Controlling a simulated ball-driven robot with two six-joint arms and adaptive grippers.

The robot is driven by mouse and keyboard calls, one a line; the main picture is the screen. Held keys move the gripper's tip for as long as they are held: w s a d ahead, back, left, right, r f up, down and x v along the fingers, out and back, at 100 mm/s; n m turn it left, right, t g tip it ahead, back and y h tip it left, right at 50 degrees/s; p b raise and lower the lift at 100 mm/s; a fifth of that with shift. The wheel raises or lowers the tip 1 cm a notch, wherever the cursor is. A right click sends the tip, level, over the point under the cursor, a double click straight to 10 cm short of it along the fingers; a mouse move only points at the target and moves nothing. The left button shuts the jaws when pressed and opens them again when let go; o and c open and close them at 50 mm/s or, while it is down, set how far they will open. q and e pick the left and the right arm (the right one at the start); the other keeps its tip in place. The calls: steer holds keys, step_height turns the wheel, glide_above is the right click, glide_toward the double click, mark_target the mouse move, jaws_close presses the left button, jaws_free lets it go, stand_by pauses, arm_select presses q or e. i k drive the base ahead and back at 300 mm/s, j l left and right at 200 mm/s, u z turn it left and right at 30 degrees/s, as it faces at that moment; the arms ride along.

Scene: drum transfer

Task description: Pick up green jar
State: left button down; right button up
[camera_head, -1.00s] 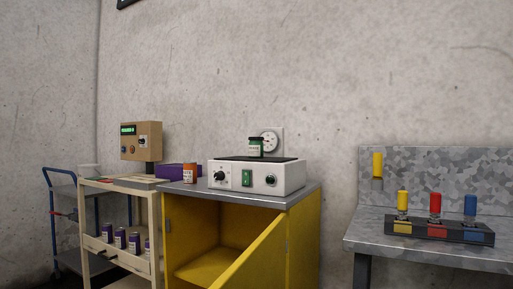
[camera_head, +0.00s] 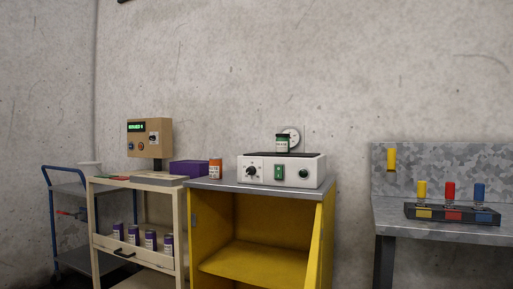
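The green jar (camera_head: 282,144) is small, with a dark cap and a pale label. It stands upright on the dark top of a white device (camera_head: 262,171) with a dial, a green switch and a knob. The device sits on the grey top of a yellow cabinet (camera_head: 208,213). Neither of my grippers is in view.
An orange jar (camera_head: 215,169) and a purple box (camera_head: 187,168) stand left of the device. The yellow cabinet's front is open. A cream cart (camera_head: 135,259) with several purple jars is at left. A metal bench (camera_head: 448,235) with a coloured rack (camera_head: 425,214) is at right.

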mark_target(283, 143)
steer(key=i+j, duration=0.1)
steer(key=j, duration=0.35)
steer(key=i+j+z, duration=0.1)
steer(key=j, duration=0.35)
steer(key=i+j, duration=0.15)
steer(key=j, duration=0.35)
steer(key=i+j, duration=0.1)
steer(key=j, duration=0.35)
steer(key=i+j, duration=0.15)
steer(key=i, duration=0.2)
steer(key=i+j+z, duration=0.15)
steer(key=i, duration=0.25)
steer(key=i+j, duration=0.2)
steer(key=i, duration=0.15)
steer(key=z, duration=0.05)
